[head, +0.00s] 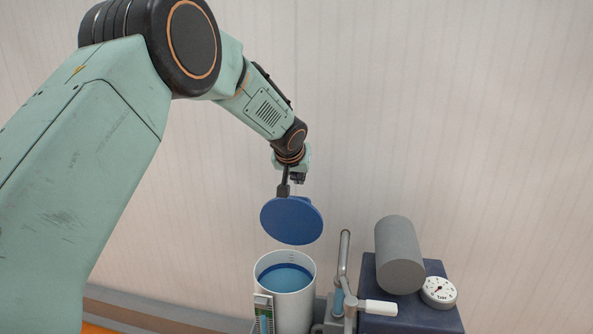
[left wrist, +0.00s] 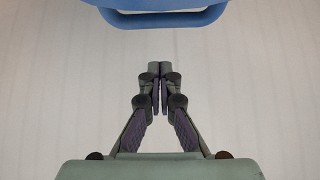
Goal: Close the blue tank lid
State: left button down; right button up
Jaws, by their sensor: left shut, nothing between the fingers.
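The blue tank lid (head: 291,221) is a round disc, raised and tilted above the white tank (head: 305,300). The tank's mouth is open and blue liquid shows inside. How the lid joins the tank cannot be seen. My left gripper (head: 283,189) is at the lid's upper edge in the head view; whether it touches the lid I cannot tell. In the left wrist view, the left gripper's fingers (left wrist: 159,72) are shut and empty. The lid's blue handle (left wrist: 165,19) crosses the top of that view, apart from the fingertips in the picture. My right gripper is not in view.
Right of the tank stand a grey pipe with a white-handled lever (head: 379,307), a dark blue box (head: 415,317), a grey cylinder (head: 399,255) and a round gauge (head: 438,292). A small level gauge (head: 264,312) is on the tank's front. A pale wall is behind.

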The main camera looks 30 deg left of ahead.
aim_at(293, 216)
pick_arm(q)
jog(key=s+b, duration=0.1)
jog(key=s+f+b, duration=0.1)
jog(key=s+d+b, duration=0.1)
jog(key=shift+s+f, duration=0.15)
jog(key=shift+f, duration=0.15)
dwell(0.5)
